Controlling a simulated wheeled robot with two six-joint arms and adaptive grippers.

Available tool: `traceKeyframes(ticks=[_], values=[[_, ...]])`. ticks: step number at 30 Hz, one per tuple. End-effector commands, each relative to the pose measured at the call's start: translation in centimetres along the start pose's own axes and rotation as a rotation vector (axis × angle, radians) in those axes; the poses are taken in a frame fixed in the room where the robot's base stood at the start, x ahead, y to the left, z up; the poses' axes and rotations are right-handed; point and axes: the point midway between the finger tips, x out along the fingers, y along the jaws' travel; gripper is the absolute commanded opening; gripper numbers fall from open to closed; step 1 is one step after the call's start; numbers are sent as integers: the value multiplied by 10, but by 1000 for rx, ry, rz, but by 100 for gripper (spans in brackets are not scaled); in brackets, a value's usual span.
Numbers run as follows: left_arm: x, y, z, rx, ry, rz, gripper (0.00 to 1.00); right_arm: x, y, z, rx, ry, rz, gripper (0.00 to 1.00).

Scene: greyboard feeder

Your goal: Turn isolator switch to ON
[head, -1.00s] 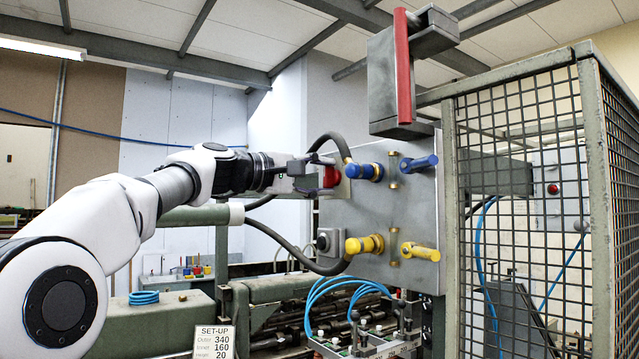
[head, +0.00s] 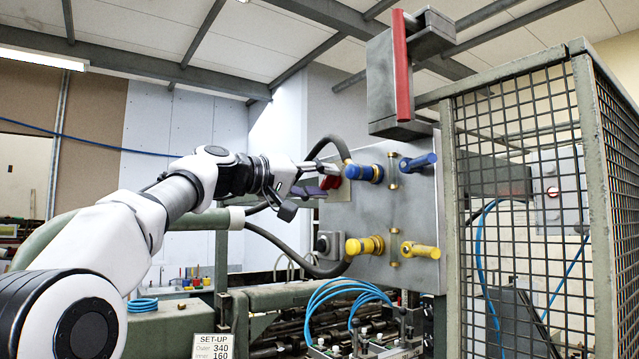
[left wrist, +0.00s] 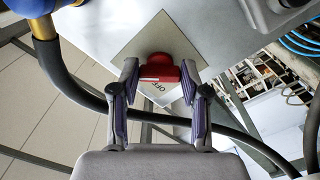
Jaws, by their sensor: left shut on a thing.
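The isolator switch (head: 331,182) is a red rotary handle on a beige square plate (head: 345,192), at the left edge of the grey panel. In the left wrist view the red handle (left wrist: 160,70) sits between my fingertips. The word OFF shows on the plate (left wrist: 150,38) just below the handle; an ON mark cannot be made out. My left gripper (head: 325,180) is shut on the red handle, and it shows in the left wrist view (left wrist: 159,78) with a finger on each side. In the head view its fingers partly cover the switch. My right gripper is not in view.
Blue (head: 364,172) and yellow (head: 364,245) valve fittings stick out of the grey panel (head: 400,215) right of the switch. A black hose (head: 290,245) loops close by the gripper. A mesh guard (head: 525,200) stands at the right. A red-edged box (head: 402,80) is above.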

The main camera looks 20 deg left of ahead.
Motion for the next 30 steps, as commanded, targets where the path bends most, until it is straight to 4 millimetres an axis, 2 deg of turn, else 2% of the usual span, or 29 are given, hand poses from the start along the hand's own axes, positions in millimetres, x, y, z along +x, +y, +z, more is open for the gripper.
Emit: traceKeyframes(ticks=[15,16,17,18,26,30], values=[[0,1,0,22,2,0,11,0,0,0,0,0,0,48],[0,1,0,22,2,0,56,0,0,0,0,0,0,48],[0,1,0,21,1,0,67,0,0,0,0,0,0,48],[0,1,0,21,1,0,71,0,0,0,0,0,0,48],[0,0,0,20,0,0,71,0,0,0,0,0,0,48],[-7,0,-1,18,1,-1,71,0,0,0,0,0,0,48]])
